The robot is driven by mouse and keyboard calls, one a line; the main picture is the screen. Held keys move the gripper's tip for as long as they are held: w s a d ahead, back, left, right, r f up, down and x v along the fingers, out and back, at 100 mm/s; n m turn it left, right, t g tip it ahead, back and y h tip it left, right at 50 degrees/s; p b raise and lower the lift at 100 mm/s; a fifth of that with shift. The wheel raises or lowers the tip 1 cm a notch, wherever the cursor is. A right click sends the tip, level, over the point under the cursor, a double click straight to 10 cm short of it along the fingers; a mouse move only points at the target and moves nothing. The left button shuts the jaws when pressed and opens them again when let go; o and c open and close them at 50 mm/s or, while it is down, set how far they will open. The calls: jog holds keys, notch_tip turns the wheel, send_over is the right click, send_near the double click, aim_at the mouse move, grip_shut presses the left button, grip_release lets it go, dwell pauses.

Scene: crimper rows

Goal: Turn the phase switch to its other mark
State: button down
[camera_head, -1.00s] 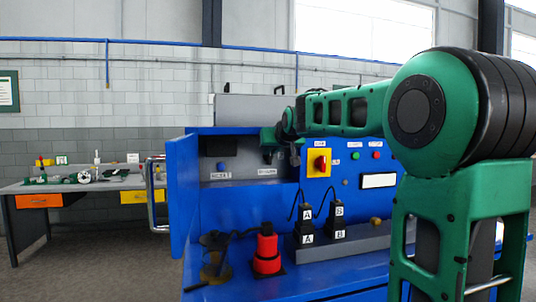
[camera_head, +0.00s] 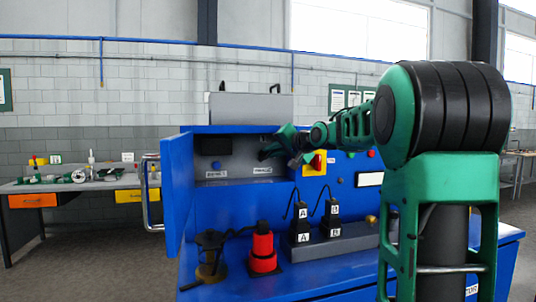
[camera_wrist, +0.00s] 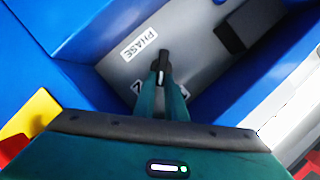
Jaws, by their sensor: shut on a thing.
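The phase switch (camera_wrist: 163,60) is a small black knob on a grey panel, beside a white PHASE label (camera_wrist: 139,44) in the wrist view. My gripper (camera_wrist: 163,80) has its two green fingers closed around the knob, one on each side. A light line shows on the knob between the fingers. A mark like a digit shows left of the fingers, partly covered, and another mark shows faintly right of them. In the head view my gripper (camera_head: 270,150) is at the grey panel above the label, and the knob cannot be made out there.
A yellow plate with a red knob (camera_head: 316,162) is close to the right of my wrist. The blue cabinet's side wall (camera_head: 180,195) stands at left. Below are a red cylinder (camera_head: 263,250) and black lettered blocks (camera_head: 301,232). A dark block (camera_wrist: 235,38) is on the same panel.

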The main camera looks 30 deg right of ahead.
jog(key=m, duration=0.1)
jog(key=f+m+t+y, duration=0.1)
jog(key=m, duration=0.1)
jog(key=shift+s+d+f+m+t, duration=0.1)
jog(key=shift+d+f+m+t, duration=0.05)
jog(key=shift+d+m+t, duration=0.2)
jog(key=shift+f+m+t+y, duration=0.15)
jog(key=shift+f+m+t, duration=0.15)
jog(key=shift+m, duration=0.45)
jog(key=shift+f+m+t+y, duration=0.15)
jog(key=shift+m+t, duration=0.1)
jog(key=shift+m, duration=0.45)
jog(key=shift+f, duration=0.1)
jog(key=c, duration=1.8)
grip_release()
jog(key=shift+s+d+r, duration=0.1)
jog(key=shift+s+r, duration=0.1)
jog(key=shift+s, duration=0.35)
jog(key=s+d, duration=0.1)
jog(key=s, duration=0.8)
jog(key=shift+s+f, duration=0.15)
jog(key=shift+s, duration=0.1)
